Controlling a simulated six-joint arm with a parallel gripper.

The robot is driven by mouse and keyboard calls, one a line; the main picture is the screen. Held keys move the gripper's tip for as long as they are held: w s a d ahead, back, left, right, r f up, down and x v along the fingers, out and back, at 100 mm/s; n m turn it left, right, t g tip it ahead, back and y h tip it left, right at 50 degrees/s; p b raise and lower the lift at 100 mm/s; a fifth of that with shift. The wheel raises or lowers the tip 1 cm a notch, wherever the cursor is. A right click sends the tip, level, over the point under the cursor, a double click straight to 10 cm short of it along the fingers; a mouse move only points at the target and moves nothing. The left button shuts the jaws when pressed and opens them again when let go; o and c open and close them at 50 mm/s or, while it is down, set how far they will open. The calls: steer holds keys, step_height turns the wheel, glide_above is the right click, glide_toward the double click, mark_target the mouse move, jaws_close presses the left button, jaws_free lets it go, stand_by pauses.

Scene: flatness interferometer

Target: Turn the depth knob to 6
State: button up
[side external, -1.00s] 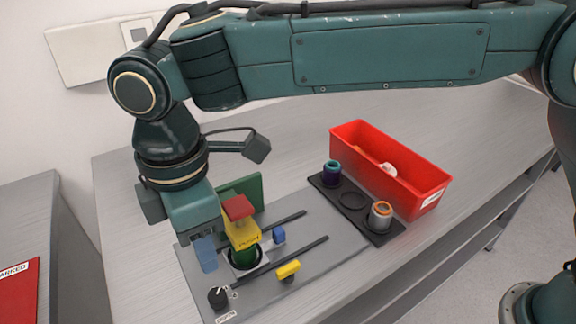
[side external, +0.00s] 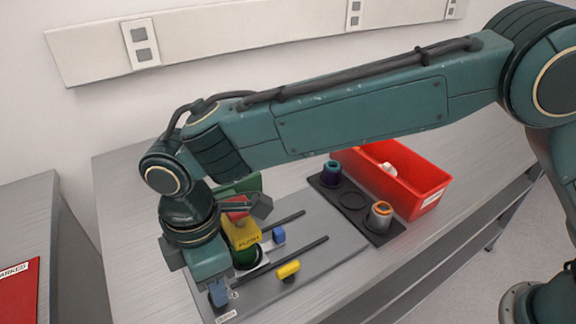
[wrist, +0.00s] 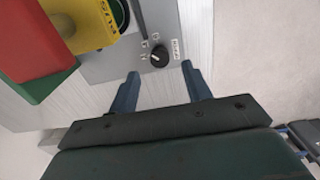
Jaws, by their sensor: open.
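The depth knob (wrist: 160,57) is a small black round knob on the grey panel, with small number marks on its left and upper side and a white label on its right. Its pointer is too small to read surely. My gripper (wrist: 160,70) is open, with one blue finger on each side of the knob's line in the wrist view. The fingertips look just short of the knob, and I cannot tell their height above it. In the side view my gripper (side external: 219,294) is down over the panel's front corner and hides the knob.
A yellow block with a red top (side external: 241,232) stands on a green cylinder beside the knob. A yellow knob (side external: 288,269) and a blue knob (side external: 279,235) sit on the panel (side external: 325,262). A black holder (side external: 330,199) and a red bin (side external: 432,196) lie right.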

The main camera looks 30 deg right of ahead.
steer(key=shift+f, duration=2.6)
steer(key=c, duration=1)
steer(key=shift+m, duration=2.3)
steer(key=o, duration=1)
steer(key=shift+r, duration=0.1)
